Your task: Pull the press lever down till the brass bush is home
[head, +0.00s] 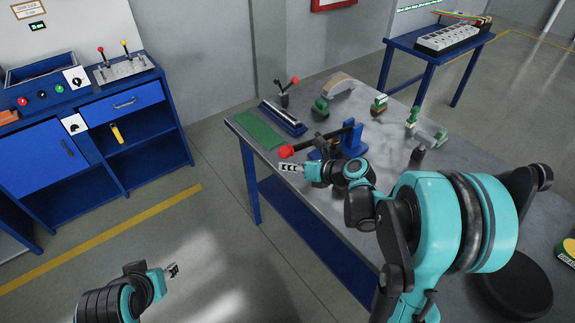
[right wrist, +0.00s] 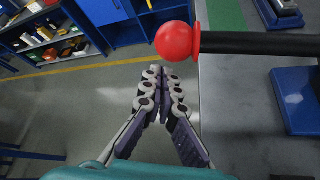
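The press lever (head: 310,144) is a black bar with a red ball knob (head: 286,151) at its left end. It runs from the blue press (head: 352,138) out over the table's left edge. In the right wrist view, the red knob (right wrist: 174,41) is beyond my fingertips and the black bar (right wrist: 255,43) runs right. My right gripper (head: 291,168) is just below the knob in the head view, apart from it and empty. Its fingers (right wrist: 161,76) are together in the wrist view. My left gripper (head: 172,270) is low over the floor, too small to judge. I cannot make out the brass bush.
The grey table (head: 400,165) carries a green mat (head: 258,128), a long blue-and-grey gauge (head: 282,118) and several green fixtures behind the press. A blue cabinet (head: 95,120) stands at the left. The floor between cabinet and table is clear.

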